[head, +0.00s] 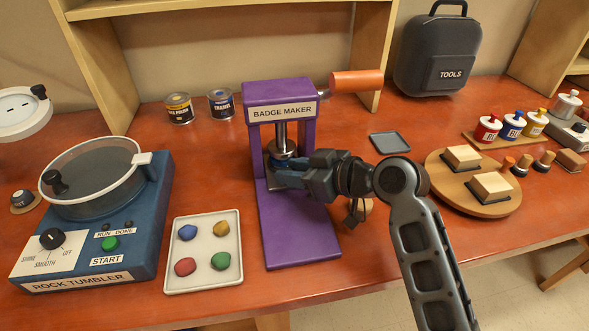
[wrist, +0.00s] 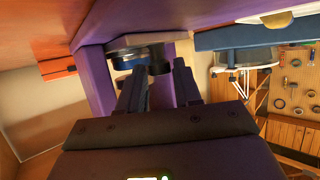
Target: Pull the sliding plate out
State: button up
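The purple badge maker (head: 300,235) stands on the red-brown bench, with an orange-handled lever (head: 357,82) at its upper right. The dark sliding plate (head: 268,172) is low between the posts, mostly hidden by my gripper. My gripper (head: 279,173) reaches in from the right, at the die and plate. In the wrist view its two fingers (wrist: 159,74) are apart, with the dark and blue die (wrist: 140,57) just beyond the tips. I cannot tell whether they touch anything.
A tray of coloured stones (head: 204,283) and the rock tumbler (head: 95,215) stand left. Two tins (head: 200,106) are behind. A round wooden board with blocks (head: 440,180) and a small dark tray (head: 390,142) are right.

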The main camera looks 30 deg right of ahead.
jog(key=shift+c, duration=0.3)
grip_shut()
jog(key=shift+s, duration=0.1)
